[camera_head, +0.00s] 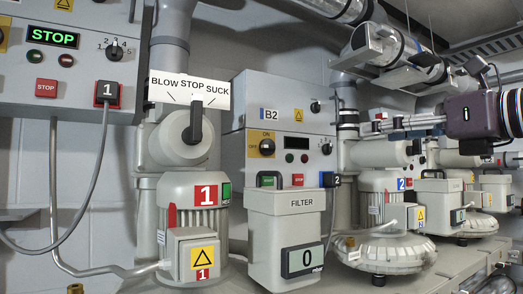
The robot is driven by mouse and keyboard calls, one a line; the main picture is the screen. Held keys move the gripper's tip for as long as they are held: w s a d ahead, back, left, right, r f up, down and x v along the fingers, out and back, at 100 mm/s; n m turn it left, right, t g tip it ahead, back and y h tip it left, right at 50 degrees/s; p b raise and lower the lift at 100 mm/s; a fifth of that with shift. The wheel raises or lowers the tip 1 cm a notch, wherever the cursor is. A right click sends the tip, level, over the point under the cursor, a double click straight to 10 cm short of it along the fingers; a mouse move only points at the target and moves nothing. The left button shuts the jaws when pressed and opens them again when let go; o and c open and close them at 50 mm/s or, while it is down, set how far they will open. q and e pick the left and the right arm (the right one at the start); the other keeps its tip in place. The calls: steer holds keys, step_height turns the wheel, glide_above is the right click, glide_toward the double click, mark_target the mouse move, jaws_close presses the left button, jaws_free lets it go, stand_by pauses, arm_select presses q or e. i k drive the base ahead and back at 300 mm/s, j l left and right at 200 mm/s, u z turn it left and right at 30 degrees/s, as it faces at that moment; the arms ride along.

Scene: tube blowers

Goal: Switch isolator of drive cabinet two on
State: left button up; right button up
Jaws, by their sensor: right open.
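Drive cabinet two is the grey box marked B2 (283,88) in the middle. Its isolator (267,146) is a black knob on a yellow plate at the left of the lower front. ON is printed above the knob and OFF to its left. The knob's exact setting is too small to tell. The small display (297,142) on this cabinet is dark. My right gripper (373,126) comes in from the right with its fingers pointing left. It is open and empty, to the right of the cabinet and apart from the isolator. My left gripper is not in view.
A cabinet with a lit green STOP display (53,37) hangs at upper left. A blower lever (196,118) stands up left of the isolator. A filter box (299,236) stands below cabinet two. Pipes and blowers (385,250) fill the right side.

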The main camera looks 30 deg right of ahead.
mark_target(267, 147)
steer(key=i+j, duration=0.15)
steer(key=i, duration=0.9)
